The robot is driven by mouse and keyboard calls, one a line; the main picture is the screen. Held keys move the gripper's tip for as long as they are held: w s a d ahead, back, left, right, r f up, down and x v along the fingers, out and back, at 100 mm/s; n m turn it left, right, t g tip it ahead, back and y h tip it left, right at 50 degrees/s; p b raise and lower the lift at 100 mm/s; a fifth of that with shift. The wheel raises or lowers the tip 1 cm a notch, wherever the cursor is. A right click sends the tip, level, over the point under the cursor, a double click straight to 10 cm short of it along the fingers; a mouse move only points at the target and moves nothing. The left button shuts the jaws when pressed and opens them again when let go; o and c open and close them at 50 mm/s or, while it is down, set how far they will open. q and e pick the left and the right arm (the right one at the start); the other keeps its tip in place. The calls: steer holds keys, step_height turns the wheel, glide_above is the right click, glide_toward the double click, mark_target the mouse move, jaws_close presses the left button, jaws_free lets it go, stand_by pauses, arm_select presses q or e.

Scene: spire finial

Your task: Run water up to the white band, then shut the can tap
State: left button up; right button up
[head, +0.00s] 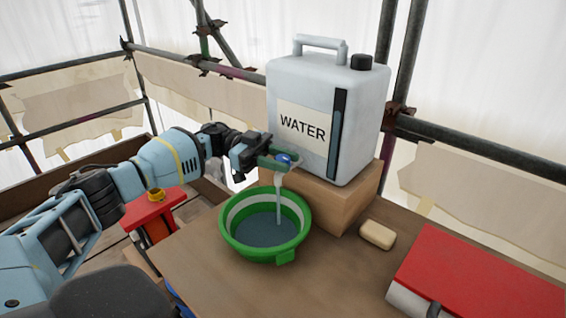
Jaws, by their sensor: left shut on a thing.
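The white water can (312,95) stands on a wooden block, with a WATER label and a dark level strip on its front. Its tap (284,160), with a blue part, sticks out at the lower left of the can. My left gripper (272,155) is shut on the tap. A stream of water (279,205) runs from the spout into the green bowl (236,246) below. Dark water (262,230) covers the bowl's bottom. The white band (240,207) inside the bowl shows above the water at the back and left. My right gripper is not in view.
The wooden block (350,205) stands on the brown table (340,280). A tan sponge or soap bar (377,235) lies right of the bowl, and a red-topped box (480,280) is at the right front. Scaffold poles (470,150) stand behind. A red stand (150,210) is at left.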

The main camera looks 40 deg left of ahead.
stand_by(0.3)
arm_select(q)
steer(key=o, duration=0.9)
steer(key=shift+o, duration=0.2)
steer(key=shift+a, duration=0.3)
steer(key=s+a+b, duration=0.1)
steer(key=a+b, duration=0.1)
steer(key=a, duration=0.5)
